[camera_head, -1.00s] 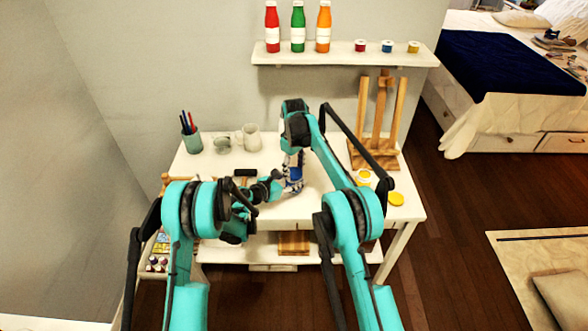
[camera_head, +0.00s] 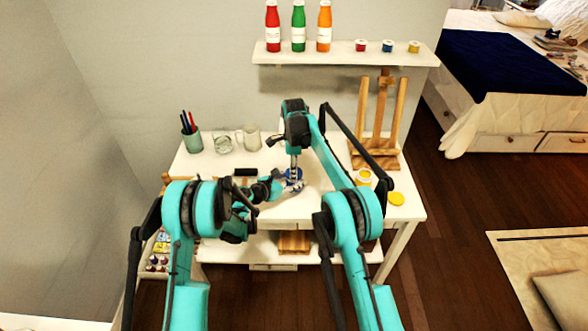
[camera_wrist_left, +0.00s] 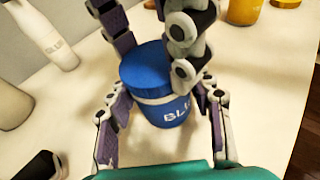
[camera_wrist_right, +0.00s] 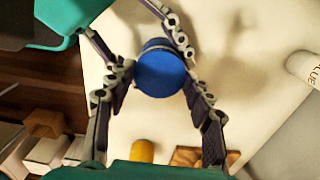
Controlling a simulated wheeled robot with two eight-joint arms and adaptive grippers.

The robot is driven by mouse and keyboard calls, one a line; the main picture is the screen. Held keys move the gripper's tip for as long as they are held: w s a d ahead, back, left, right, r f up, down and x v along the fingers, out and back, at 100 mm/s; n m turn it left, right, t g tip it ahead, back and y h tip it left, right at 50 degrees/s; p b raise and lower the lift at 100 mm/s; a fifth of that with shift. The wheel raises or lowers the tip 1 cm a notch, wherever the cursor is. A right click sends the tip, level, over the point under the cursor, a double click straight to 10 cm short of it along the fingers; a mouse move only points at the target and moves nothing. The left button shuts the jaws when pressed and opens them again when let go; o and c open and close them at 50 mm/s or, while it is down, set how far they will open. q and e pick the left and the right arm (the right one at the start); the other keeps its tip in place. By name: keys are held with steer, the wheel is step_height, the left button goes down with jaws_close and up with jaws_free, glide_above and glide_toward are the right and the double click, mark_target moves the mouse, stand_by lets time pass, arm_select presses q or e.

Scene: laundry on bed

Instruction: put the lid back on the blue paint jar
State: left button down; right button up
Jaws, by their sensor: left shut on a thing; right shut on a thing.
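The blue paint jar (camera_wrist_left: 163,108), with white label lettering that starts "BLU", stands upright on the white table. Its blue lid (camera_wrist_right: 160,72) sits on top and looks level, with a narrow pale band below its edge. Whether it is fully seated I cannot tell. My left gripper (camera_wrist_left: 163,112) is shut around the jar's body from the side. My right gripper (camera_wrist_right: 158,78) comes from above and is shut on the lid, one finger on each side. In the head view the jar (camera_head: 293,174) is small and partly covered by both grippers.
An open yellow paint jar (camera_head: 364,178) and a loose yellow lid (camera_head: 396,198) are at the table's right. An easel (camera_head: 376,130), a pen cup (camera_head: 191,138) and clear glass vessels (camera_head: 222,143) stand at the back. A pale bottle labelled BLUE (camera_wrist_left: 45,35) is near the jar.

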steer(key=m, duration=0.4)
steer(key=shift+m, duration=0.4)
steer(key=m, duration=0.3)
steer(key=shift+m, duration=0.3)
steer(key=o, duration=0.8)
steer(key=shift+o, duration=0.2)
step_height(320, 180, up, 12)
